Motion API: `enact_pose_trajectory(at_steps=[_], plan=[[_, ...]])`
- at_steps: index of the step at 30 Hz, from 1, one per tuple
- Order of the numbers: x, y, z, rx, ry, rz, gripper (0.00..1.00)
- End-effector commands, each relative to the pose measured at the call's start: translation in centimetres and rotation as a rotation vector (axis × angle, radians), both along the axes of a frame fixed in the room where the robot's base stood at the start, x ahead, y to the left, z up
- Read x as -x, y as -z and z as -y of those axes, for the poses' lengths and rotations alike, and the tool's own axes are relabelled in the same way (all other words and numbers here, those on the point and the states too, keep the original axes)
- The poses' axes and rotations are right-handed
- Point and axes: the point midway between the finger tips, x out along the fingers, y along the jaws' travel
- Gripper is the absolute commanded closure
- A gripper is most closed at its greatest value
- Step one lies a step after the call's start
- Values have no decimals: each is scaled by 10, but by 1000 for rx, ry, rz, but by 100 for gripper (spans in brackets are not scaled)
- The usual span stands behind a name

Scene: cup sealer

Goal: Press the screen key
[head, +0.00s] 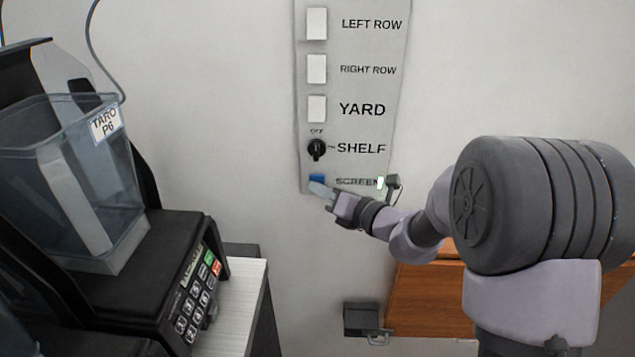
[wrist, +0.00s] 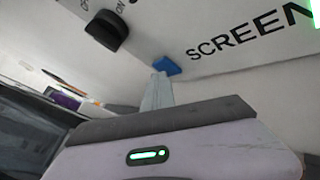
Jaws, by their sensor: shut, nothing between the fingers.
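The screen key (head: 317,179) is a small blue key at the bottom of a grey wall panel (head: 353,85), left of the word SCREEN. It also shows in the wrist view (wrist: 167,66), just beyond my fingertips. My gripper (head: 320,188) is shut and empty, its fingertips at the lower edge of the blue key. In the wrist view the shut fingers (wrist: 157,92) point at the key and cover part of its lower left side. I cannot tell whether the tips touch it.
A black SHELF knob (head: 317,149) sits right above the blue key, with several white keys higher up. A dispenser (head: 70,185) with a clear TARO P6 bin and a keypad stands at left. A wooden surface (head: 430,300) lies below right.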

Motion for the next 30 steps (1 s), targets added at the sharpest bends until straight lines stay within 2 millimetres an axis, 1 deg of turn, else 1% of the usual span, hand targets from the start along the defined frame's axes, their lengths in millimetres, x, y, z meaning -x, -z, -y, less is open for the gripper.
enact_pose_trajectory(at_steps=[4,12,24,27,30], plan=[[7,0,0,0,1,1,100],[10,0,0,0,0,0,100],[62,0,-2,-1,0,-1,100],[67,0,-2,0,1,1,100],[68,0,-2,0,0,0,100]])
